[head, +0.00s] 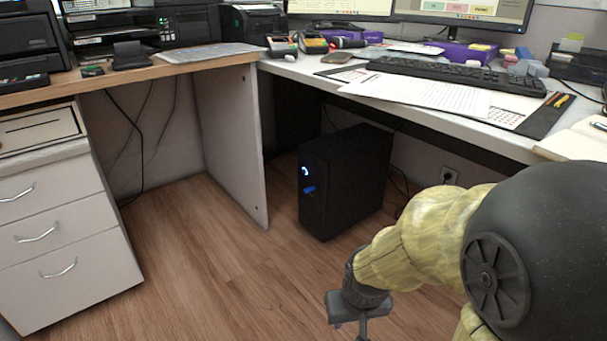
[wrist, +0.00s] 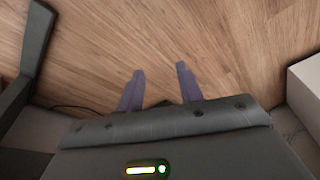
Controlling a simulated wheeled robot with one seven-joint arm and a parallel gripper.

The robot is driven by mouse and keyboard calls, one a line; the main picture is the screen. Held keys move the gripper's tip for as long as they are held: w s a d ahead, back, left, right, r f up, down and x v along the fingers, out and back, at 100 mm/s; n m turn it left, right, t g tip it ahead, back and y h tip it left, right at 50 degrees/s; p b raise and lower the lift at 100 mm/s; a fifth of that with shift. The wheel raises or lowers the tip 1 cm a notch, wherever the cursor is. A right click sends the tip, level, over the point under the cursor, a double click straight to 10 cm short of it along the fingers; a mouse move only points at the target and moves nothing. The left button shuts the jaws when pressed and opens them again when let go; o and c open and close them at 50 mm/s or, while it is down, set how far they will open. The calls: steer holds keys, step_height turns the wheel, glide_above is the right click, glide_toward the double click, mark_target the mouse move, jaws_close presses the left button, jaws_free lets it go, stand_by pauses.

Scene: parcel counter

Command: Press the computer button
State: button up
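A black computer tower (head: 350,185) stands upright on the wood floor under the desk. Its narrow front face has a small lit white-blue button (head: 305,171) near the top, with a blue item (head: 309,189) just below it. My gripper (head: 350,322) is low in front of the tower, near the bottom edge of the head view, and apart from it. In the wrist view its two purple-grey fingers (wrist: 160,72) are spread apart, with only bare floor between and beyond them. The button cannot be made out in the wrist view.
A white drawer cabinet (head: 62,230) stands at the left. A pale desk panel (head: 231,140) rises left of the tower. The white desk top (head: 420,90) overhangs the tower, with a keyboard (head: 455,75) and papers on it. The wood floor (head: 215,275) in front is clear.

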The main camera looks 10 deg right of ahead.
steer(key=shift+c, duration=0.5)
jaws_close()
stand_by(1.3)
